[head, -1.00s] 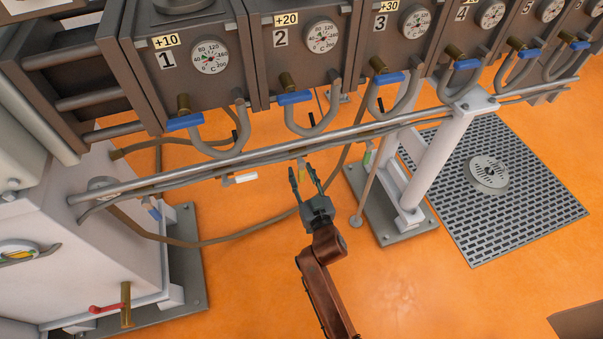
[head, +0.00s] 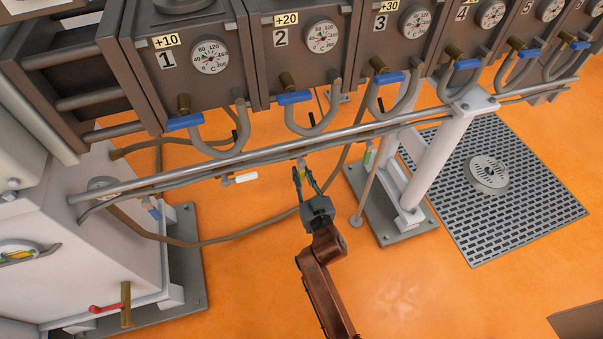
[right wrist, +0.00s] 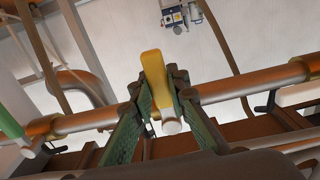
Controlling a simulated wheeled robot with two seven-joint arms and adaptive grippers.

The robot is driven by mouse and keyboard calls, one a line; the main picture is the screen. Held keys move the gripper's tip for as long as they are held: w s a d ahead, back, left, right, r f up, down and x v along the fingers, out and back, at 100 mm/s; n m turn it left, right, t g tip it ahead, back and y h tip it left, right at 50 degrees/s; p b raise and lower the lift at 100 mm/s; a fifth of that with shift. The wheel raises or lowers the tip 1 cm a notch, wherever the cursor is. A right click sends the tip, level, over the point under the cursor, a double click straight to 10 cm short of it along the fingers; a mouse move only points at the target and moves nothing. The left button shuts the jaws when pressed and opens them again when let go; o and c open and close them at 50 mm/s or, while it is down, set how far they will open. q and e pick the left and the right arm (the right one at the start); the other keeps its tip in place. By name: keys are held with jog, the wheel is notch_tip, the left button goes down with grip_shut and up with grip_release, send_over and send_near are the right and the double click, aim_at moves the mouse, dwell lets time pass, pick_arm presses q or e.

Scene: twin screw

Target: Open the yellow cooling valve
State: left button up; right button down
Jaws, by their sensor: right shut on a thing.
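The yellow valve handle (right wrist: 155,85) stands between the fingers of my right gripper (right wrist: 160,105) in the right wrist view, in front of a horizontal pipe. In the head view my right gripper (head: 305,180) is below the long silver pipe, with its fingers around a small yellow piece (head: 302,173). The gripper is shut on the handle. The fingers hide part of the handle and its joint to the pipe. My left gripper is not in view.
A white-handled valve (head: 245,177) is left of my gripper and a green-handled one (head: 368,158) is right. Blue-handled valves (head: 295,98) hang above on the numbered units. A white post (head: 432,165) stands to the right. Orange floor (head: 245,280) is open below.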

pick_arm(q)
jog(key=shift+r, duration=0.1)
